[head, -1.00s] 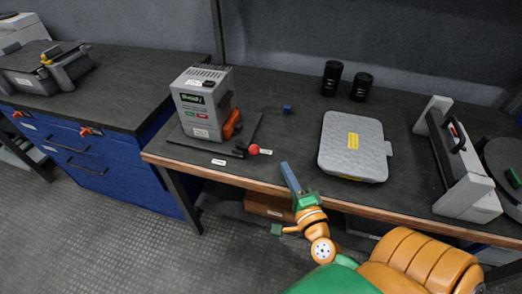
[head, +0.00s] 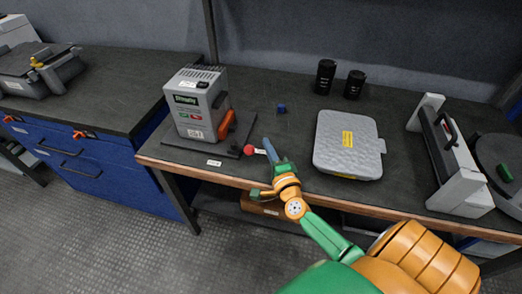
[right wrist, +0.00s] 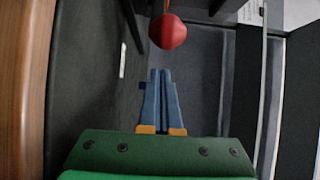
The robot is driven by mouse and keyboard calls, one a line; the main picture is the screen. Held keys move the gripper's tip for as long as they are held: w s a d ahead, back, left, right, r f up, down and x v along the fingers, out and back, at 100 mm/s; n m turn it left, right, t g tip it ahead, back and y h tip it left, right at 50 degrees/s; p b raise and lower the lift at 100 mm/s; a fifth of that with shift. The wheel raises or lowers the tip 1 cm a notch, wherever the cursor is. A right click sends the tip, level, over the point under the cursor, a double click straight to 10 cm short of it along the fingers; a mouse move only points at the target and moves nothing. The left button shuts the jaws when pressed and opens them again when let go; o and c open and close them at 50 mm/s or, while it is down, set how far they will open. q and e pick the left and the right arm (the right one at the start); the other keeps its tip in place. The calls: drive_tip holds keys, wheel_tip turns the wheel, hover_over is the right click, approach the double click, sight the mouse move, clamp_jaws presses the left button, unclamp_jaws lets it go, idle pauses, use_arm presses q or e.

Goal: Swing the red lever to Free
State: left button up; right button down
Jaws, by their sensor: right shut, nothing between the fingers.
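The grey device (head: 197,103) with a green-and-red front stands on a dark base plate at the bench's left end. A lever with a red ball knob (head: 249,150) sticks out low at its right front; the knob also shows in the right wrist view (right wrist: 168,32). An orange-red handle (head: 227,124) is on the device's right side. My right gripper (head: 266,141) is shut and empty, its blue fingers close to the right of the knob. In the right wrist view the fingertips (right wrist: 160,72) lie just below the knob, with a visible gap. My left gripper is out of view.
A small white label (head: 214,163) lies by the bench's front edge. A small blue block (head: 281,108), a grey padded case (head: 347,159) and two black cylinders (head: 325,77) stand to the right.

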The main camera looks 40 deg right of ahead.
drive_tip(key=shift+s+a+r, duration=0.1)
drive_tip(key=shift+a, duration=0.6)
drive_tip(key=shift+s+a+r, duration=0.1)
drive_tip(key=shift+a, duration=0.6)
